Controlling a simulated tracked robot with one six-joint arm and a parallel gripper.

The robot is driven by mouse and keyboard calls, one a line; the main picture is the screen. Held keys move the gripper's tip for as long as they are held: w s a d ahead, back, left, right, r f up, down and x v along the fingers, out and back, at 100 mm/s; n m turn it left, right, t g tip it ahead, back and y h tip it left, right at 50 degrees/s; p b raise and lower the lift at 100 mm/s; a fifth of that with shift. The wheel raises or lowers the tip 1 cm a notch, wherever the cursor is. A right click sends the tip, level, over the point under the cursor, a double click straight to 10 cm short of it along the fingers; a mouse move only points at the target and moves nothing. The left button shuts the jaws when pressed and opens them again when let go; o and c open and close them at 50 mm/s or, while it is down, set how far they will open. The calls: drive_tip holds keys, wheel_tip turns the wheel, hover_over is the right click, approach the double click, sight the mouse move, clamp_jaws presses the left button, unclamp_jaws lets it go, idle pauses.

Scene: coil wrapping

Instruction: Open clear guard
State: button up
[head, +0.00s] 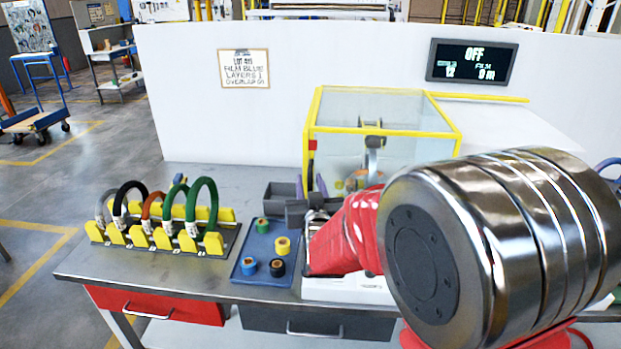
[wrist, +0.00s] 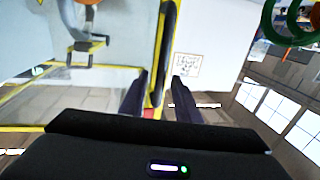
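The clear guard (head: 385,103) is a see-through box with yellow edges, standing on the bench against the white panel. It looks closed. Its yellow edge also shows in the wrist view (wrist: 161,62), with a dark bar (wrist: 170,40) along it. My gripper (head: 310,184) is at the guard's front left corner, low down. In the wrist view its two dark fingers (wrist: 160,88) are apart, one on each side of the yellow edge. Nothing is visibly clamped, and I cannot tell whether a finger touches the edge. My arm hides the guard's lower right front.
A rack (head: 165,235) with several coloured coils stands to the left. A blue tray (head: 251,271) of tape rolls lies in front of my gripper. A display (head: 472,62) on the panel reads OFF. A paper sign (head: 244,69) hangs left of it.

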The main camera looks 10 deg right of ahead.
drive_tip(key=shift+w, duration=0.4)
drive_tip(key=shift+c, duration=0.3)
clamp_jaws()
